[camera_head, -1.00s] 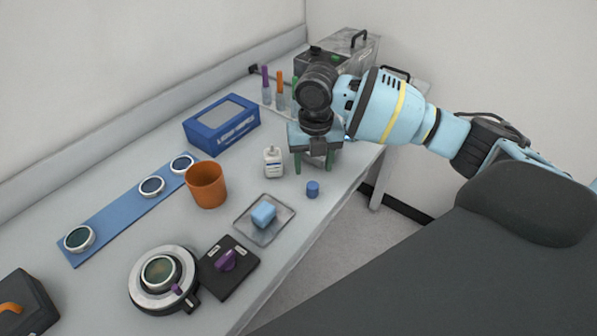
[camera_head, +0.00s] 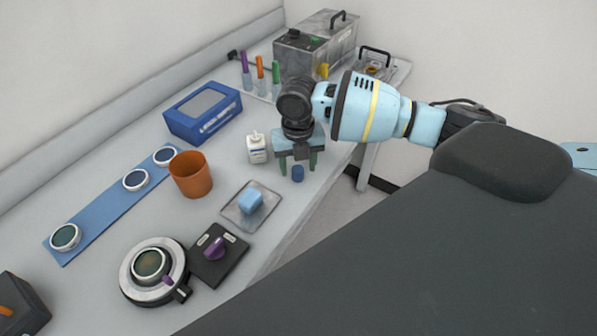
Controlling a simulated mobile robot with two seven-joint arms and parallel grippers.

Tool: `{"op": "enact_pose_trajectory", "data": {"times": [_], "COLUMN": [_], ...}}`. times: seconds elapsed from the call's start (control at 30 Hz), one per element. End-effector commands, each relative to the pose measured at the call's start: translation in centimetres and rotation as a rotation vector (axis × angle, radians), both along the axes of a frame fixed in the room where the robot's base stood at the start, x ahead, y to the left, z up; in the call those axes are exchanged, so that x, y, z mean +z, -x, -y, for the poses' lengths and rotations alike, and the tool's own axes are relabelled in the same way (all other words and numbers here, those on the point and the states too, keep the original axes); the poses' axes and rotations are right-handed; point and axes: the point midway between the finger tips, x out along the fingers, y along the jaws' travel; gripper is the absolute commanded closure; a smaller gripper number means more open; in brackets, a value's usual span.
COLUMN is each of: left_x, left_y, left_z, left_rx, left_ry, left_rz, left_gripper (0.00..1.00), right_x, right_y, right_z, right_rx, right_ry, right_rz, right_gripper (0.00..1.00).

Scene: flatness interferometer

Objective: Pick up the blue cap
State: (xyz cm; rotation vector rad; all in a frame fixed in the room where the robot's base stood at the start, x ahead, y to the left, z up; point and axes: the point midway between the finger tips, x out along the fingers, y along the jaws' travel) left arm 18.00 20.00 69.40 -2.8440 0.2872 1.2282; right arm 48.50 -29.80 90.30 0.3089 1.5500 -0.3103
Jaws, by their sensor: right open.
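The blue cap (camera_head: 297,173) is a small dark-blue cylinder standing on the grey bench near its right edge. My right gripper (camera_head: 298,165) comes in from the right and points down over it, its two greenish fingers spread to either side of the cap as seen here. The jaws are open and hold nothing. I cannot tell how far the fingertips are above the bench. A white bottle (camera_head: 258,149) stands just left of the gripper. My left gripper is not in view.
An orange cup (camera_head: 191,175), a tray (camera_head: 237,219) with a light-blue block (camera_head: 250,201), and a blue case (camera_head: 204,114) stand to the left. A black plate with a purple knob (camera_head: 216,249) and a round lens mount (camera_head: 152,268) lie nearer. A metal box (camera_head: 330,40) is behind.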

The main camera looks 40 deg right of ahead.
Motion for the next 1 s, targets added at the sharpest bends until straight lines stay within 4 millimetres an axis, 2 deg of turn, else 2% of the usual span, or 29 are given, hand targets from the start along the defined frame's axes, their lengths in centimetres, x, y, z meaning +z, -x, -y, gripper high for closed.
{"op": "enact_pose_trajectory", "data": {"times": [0.2,0.43,0.8,1.0], "left_x": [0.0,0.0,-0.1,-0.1], "left_y": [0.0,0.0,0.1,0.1], "left_z": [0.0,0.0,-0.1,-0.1], "left_rx": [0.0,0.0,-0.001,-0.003], "left_ry": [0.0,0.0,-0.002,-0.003], "left_rz": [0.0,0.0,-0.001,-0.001], "left_gripper": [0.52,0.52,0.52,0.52], "right_x": [-2.0,-2.1,-2.0,-2.0], "right_y": [0.0,-0.1,-0.1,-0.1], "right_z": [0.0,0.0,0.0,0.0], "right_rx": [0.0,0.0,0.0,0.0], "right_ry": [-0.001,0.0,0.0,0.0], "right_rz": [0.001,0.002,0.002,0.002], "right_gripper": [0.47,0.47,0.94,0.94]}}
